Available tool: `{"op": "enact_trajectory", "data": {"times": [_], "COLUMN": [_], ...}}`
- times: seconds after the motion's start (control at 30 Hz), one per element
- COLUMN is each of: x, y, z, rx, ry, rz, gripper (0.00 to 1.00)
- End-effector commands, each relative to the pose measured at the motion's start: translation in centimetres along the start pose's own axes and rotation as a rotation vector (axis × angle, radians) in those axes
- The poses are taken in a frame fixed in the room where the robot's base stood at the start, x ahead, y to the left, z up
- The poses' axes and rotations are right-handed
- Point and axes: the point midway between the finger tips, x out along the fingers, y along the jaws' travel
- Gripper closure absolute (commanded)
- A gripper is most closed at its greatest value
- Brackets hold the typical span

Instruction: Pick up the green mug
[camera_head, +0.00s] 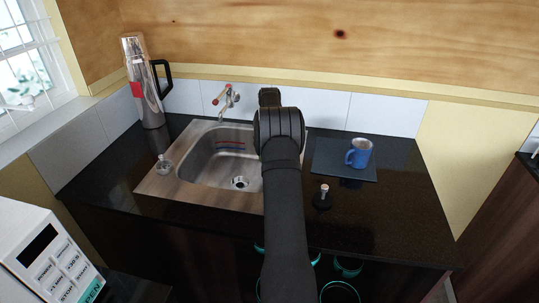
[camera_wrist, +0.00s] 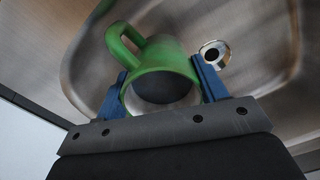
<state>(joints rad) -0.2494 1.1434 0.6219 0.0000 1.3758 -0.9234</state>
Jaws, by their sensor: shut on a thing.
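The green mug (camera_wrist: 160,58) sits between the two blue fingers of my gripper (camera_wrist: 161,88) in the wrist view. The fingers are shut on it, one on each side. Its open mouth faces the wrist camera and its handle sticks out to the upper left. The metal sink basin (camera_wrist: 265,45) shows behind it; I cannot tell how high the mug is above the basin. In the head view my own arm hides the mug and the fingers.
In the head view, a blue mug (camera_head: 359,153) stands on a dark mat (camera_head: 328,168) right of the sink (camera_head: 190,174). A tall steel flask (camera_head: 143,85) stands at the back left, near the tap (camera_head: 228,99). A small white-topped object (camera_head: 323,193) stands on the counter.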

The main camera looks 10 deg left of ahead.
Motion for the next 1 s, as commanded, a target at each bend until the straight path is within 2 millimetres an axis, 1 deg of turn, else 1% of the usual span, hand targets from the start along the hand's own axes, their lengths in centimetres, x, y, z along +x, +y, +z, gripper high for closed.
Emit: {"op": "enact_trajectory", "data": {"times": [0.03, 0.1, 0.4, 0.7, 0.87, 1.0], "x": [-0.8, -1.7, -5.2, -7.6, -8.4, -9.2], "y": [0.1, 0.1, 0.1, 0.1, 0.1, 0.1], "z": [0.0, -0.1, -0.1, 0.0, 0.0, 0.6], "rx": [0.0, 0.0, 0.0, 0.0, 0.0, 0.02], "ry": [0.002, 0.002, 0.002, 0.001, 0.001, 0.001], "rz": [0.003, 0.003, 0.003, 0.002, 0.002, 0.002], "gripper": [0.72, 0.72, 0.72, 0.72, 0.72, 0.72]}}
